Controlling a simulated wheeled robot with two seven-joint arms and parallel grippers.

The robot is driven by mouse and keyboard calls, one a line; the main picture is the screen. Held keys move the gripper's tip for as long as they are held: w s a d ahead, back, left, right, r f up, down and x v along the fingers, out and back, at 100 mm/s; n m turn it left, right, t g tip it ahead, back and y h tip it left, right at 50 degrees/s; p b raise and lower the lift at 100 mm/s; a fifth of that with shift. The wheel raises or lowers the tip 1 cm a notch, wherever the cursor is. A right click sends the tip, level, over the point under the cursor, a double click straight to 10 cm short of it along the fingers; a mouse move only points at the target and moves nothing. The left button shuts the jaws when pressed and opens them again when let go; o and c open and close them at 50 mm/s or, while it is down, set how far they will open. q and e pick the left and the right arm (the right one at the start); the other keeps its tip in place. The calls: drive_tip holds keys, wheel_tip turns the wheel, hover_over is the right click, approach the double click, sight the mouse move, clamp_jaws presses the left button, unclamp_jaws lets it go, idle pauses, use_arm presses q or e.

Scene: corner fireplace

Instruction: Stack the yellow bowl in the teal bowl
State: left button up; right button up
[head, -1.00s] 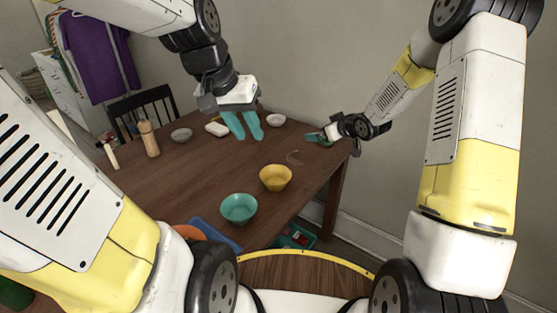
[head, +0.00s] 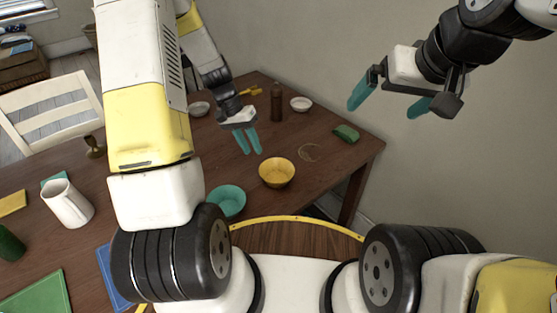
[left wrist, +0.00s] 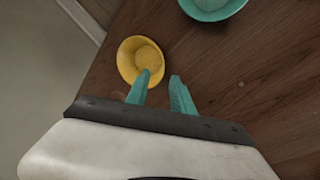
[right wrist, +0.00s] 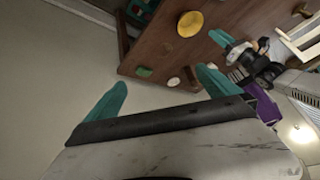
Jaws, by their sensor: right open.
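The yellow bowl (head: 277,173) sits upright and empty on the wooden table, close to the near right side. It also shows in the left wrist view (left wrist: 140,57) and the right wrist view (right wrist: 190,24). The teal bowl (head: 228,201) stands just left of it and nearer to me, apart from it; my left arm partly covers it. It is cut off at the top of the left wrist view (left wrist: 212,8). My left gripper (head: 250,150) is open and empty above the table, its fingers near the yellow bowl. My right gripper (head: 386,108) is open and empty, raised beyond the table's right edge.
A brown bottle (head: 277,102), a white bowl (head: 300,104) and a green sponge-like item (head: 346,133) stand at the back right of the table (head: 325,170). A white mug (head: 68,204) is on the left. A white chair (head: 45,120) stands behind.

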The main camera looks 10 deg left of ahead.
sight(276, 172)
use_arm(q)
drive_tip(key=x, duration=0.6)
drive_tip(key=w+x, duration=0.1)
drive_tip(key=x, duration=0.2)
drive_tip(key=shift+w+a, duration=0.1)
clamp_jaws()
use_arm(e)
drive_tip(key=shift+s+a, duration=0.1)
drive_tip(key=shift+s, duration=0.5)
idle(0.7)
